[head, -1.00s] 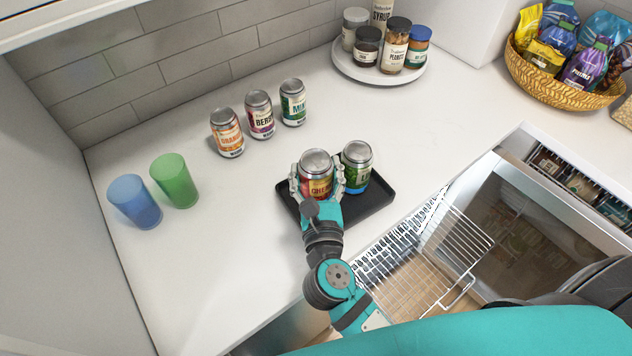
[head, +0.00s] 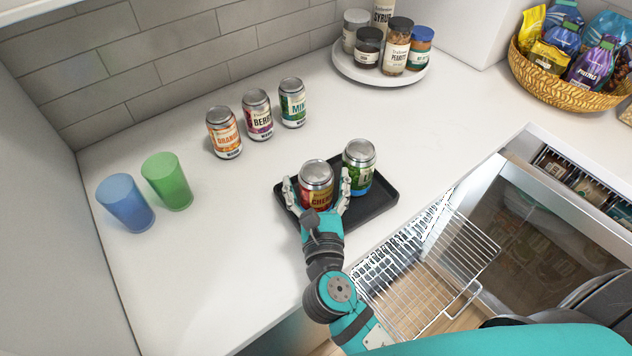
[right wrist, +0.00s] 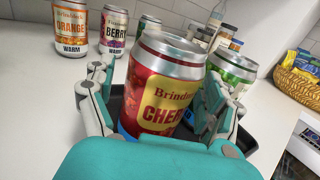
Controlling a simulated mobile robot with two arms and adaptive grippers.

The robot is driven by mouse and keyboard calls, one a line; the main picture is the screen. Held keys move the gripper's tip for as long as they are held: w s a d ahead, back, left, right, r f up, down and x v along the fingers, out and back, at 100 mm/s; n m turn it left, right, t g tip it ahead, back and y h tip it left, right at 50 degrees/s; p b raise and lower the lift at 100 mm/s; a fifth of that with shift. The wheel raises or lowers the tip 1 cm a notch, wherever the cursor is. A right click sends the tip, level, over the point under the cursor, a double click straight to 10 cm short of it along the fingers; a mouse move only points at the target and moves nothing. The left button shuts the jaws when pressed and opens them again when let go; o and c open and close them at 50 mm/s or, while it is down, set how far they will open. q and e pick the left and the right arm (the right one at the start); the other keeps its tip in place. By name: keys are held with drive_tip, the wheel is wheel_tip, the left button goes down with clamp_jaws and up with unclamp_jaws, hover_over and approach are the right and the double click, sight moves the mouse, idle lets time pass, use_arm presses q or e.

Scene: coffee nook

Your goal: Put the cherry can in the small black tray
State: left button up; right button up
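The red cherry can (head: 316,184) stands upright in the left part of the small black tray (head: 377,204), which lies on the counter. It also shows large in the right wrist view (right wrist: 165,85). A green can (head: 357,168) stands in the tray just to its right. My right gripper (head: 318,192) is open, with its fingers on both sides of the cherry can and small gaps between them and the can. The gripper hides the can's lower front and part of the tray. My left gripper is not in view.
Orange (head: 223,132), berry (head: 257,115) and mint (head: 292,103) cans stand behind, by the wall. Green (head: 167,181) and blue (head: 126,203) cups stand left. A round tray of jars (head: 348,73) and a snack basket (head: 555,88) stand farther back.

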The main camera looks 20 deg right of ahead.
drive_tip(key=shift+s+r, duration=0.1)
drive_tip(key=b+v, duration=0.3)
drive_tip(key=v, duration=0.7)
drive_tip(key=shift+s, duration=0.3)
drive_tip(key=shift+s+a, duration=0.15)
drive_tip(key=shift+s, duration=0.45)
